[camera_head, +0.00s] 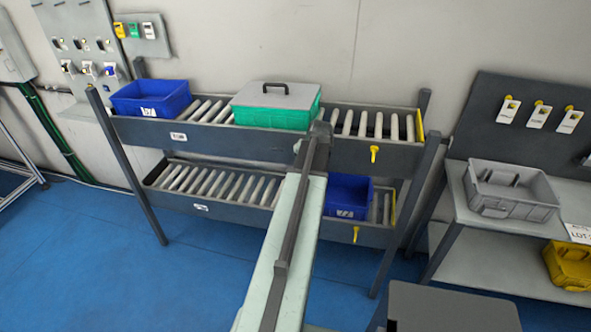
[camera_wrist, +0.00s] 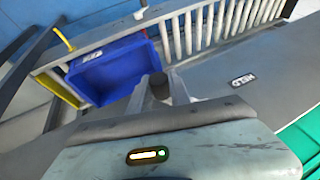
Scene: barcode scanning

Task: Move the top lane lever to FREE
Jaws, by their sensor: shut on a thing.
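In the head view the top lane (camera_head: 215,136) of the roller rack runs across the middle, and my arm reaches to its front rail, hiding my fingers. In the wrist view my gripper (camera_wrist: 160,92) is shut on a short dark knob (camera_wrist: 159,80). The knob stands by the grey rail (camera_wrist: 205,80), left of a label reading HELD (camera_wrist: 241,80). It appears to be the top lane lever's end; the lever's body is hidden. A yellow tab (camera_head: 374,152) hangs from the top lane's right front. No FREE mark is readable.
A green crate (camera_head: 262,117) with a grey lid and a blue crate (camera_head: 150,98) stand on the top lane. Another blue crate (camera_head: 349,194) is on the lower lane, above a second yellow tab (camera_head: 355,233). A grey crate (camera_head: 510,187) sits on the right bench.

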